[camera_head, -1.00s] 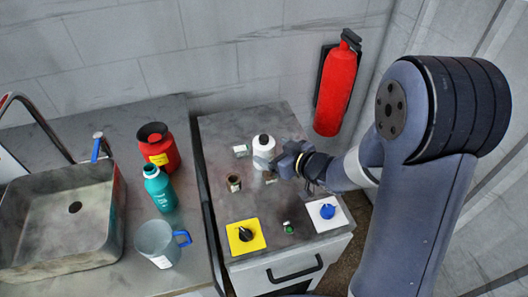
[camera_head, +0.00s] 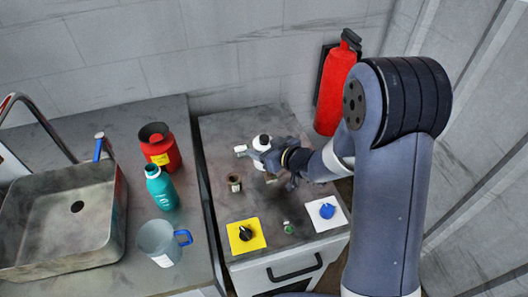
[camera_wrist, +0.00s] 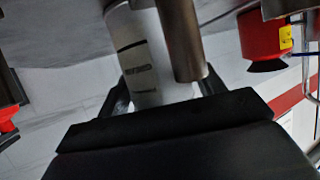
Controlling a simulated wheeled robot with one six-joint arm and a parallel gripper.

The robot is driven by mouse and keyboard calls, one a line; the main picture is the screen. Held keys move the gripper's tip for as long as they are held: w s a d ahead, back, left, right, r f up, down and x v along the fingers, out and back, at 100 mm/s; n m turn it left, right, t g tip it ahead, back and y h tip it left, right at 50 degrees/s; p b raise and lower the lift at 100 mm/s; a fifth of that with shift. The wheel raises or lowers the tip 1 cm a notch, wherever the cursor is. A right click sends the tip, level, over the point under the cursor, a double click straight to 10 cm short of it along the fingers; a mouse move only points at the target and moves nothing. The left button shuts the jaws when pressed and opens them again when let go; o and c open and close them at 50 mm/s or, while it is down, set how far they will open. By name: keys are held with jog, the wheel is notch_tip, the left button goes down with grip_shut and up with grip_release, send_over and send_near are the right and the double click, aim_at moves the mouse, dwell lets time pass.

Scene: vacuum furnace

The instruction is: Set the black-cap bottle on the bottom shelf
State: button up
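The black-cap bottle (camera_head: 262,143) is white and stands upright on the grey furnace top (camera_head: 215,130), near its back. In the wrist view the white bottle body (camera_wrist: 148,70) with dark marks lies between the two dark fingers. My gripper (camera_head: 264,156) is at the bottle, reaching in from the right, with its fingers around the body. It looks open; a small gap shows by the right finger in the wrist view, and firm contact cannot be seen. The bottom shelf is not identifiable in these views. My gripper hides the bottle's lower part.
A red container (camera_head: 157,150), a teal bottle (camera_head: 160,188) and a clear jug (camera_head: 158,243) stand on the left counter by the sink (camera_head: 112,235). A red extinguisher (camera_head: 335,90) hangs at the back right.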

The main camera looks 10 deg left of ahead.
jog(key=c, duration=0.9)
